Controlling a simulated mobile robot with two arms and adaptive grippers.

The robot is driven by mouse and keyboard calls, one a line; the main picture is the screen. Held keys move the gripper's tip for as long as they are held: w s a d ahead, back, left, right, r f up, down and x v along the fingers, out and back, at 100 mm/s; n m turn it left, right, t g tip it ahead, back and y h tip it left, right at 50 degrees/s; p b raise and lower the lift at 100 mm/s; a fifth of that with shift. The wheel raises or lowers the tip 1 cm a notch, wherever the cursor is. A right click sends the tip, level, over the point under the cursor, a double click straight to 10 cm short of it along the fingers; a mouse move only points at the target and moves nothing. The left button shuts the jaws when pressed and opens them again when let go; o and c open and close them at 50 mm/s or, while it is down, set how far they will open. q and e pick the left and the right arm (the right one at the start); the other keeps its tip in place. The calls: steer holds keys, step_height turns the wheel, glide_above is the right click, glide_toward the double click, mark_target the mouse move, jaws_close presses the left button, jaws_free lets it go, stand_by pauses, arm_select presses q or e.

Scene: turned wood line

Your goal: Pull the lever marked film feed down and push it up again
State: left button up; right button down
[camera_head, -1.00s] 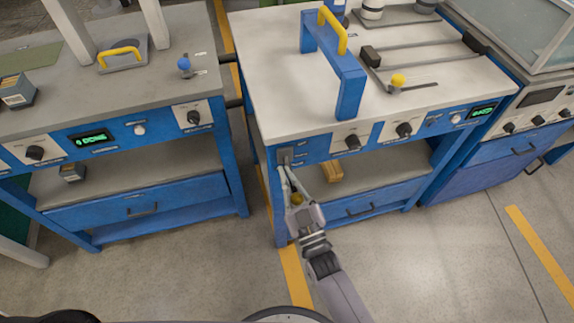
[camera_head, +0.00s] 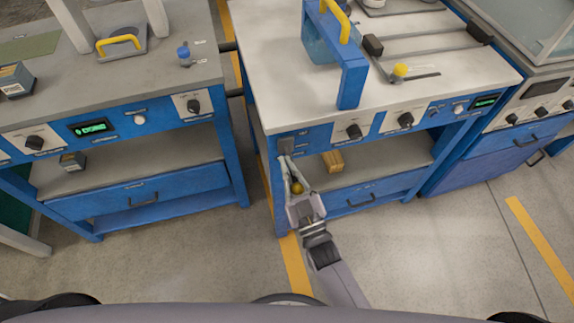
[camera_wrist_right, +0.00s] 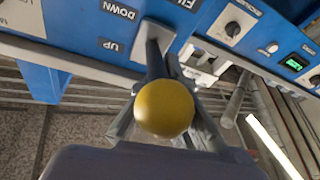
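The film feed lever has a yellow ball knob (camera_wrist_right: 165,108) and a dark stem (camera_wrist_right: 154,62) that comes out of a grey slot plate, which the head view shows on the blue front of the middle table (camera_head: 286,145). In the wrist view, labels UP and DOWN stand beside the plate; a third label is cut off. My right gripper (camera_head: 287,165) reaches in from below. Its fingers pass on both sides of the knob and converge at the stem, seemingly shut on it; the knob partly hides the tips. My left gripper is not in view.
The table carries a blue frame with a yellow handle (camera_head: 338,18) and another yellow knob (camera_head: 400,70). Dark dials (camera_head: 354,131) line its front. A wooden block (camera_head: 333,161) lies on the shelf below. Another blue table stands left across a narrow gap.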

mark_target(302, 193)
steer(key=shift+s+d+f, duration=0.1)
steer(key=shift+d+f, duration=0.15)
steer(key=shift+f, duration=0.2)
steer(key=shift+d+f, duration=0.2)
steer(key=shift+f, duration=0.25)
steer(key=c, duration=1.8)
jaws_free()
steer(key=shift+d+r, duration=0.1)
steer(key=shift+d, duration=0.1)
steer(key=shift+o, duration=1)
steer(key=shift+w+a+r, duration=0.1)
steer(key=shift+w, duration=0.1)
steer(key=shift+r, duration=0.1)
steer(key=shift+s, duration=0.45)
steer(key=v, duration=1.1)
steer(key=shift+d, duration=0.2)
